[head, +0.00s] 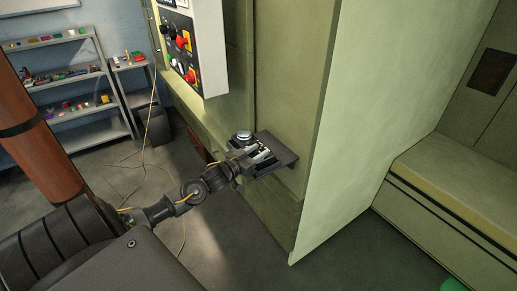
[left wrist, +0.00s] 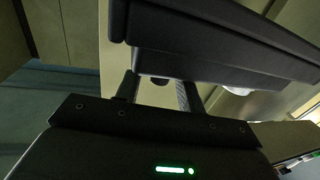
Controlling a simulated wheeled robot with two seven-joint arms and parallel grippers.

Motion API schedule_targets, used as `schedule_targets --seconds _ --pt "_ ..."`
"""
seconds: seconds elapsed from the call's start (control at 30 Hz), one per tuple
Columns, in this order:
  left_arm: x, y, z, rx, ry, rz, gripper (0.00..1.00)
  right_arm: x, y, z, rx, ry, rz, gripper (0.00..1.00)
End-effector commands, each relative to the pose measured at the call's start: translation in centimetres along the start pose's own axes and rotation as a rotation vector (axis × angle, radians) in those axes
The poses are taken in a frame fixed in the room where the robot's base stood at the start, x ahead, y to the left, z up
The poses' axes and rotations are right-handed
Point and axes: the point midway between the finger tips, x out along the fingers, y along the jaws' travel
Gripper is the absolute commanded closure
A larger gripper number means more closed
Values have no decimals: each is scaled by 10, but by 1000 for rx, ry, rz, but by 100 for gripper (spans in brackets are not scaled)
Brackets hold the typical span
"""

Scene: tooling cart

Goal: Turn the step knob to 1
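A round knob with a silver top (head: 244,135) sits at the left end of a small dark shelf unit (head: 282,153) on the green cabinet's side. I cannot read any marks on it, and cannot tell whether it is the step knob. My left gripper (head: 257,154) is at the shelf, just right of and below this knob. In the left wrist view its two fingers (left wrist: 159,94) stand apart under a dark edge (left wrist: 220,30). A small dark round part (left wrist: 159,80) shows between them; contact cannot be told. My right gripper is not in view.
The green cabinet (head: 350,110) stands close on the right. Shelves with small items (head: 70,75) are at the back left. A yellow cable (head: 147,125) hangs to the floor.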

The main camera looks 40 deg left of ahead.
Motion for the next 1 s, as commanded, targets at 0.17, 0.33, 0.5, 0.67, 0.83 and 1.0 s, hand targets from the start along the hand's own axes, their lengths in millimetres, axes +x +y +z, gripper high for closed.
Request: schedule_targets --seconds 0.17,0.33,0.5,0.67,0.83,1.0 --pt "8 0 0 -1 0 1 61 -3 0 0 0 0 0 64" --pt "8 0 1 0 -1 1 61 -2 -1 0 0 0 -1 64" --pt "8 0 0 0 -1 1 76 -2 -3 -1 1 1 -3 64" --pt "8 0 0 0 -1 1 97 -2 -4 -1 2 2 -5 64" --pt "8 0 0 -1 0 -2 100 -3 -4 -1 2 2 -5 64" --pt "8 1 0 -3 1 -36 100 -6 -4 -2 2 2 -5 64"
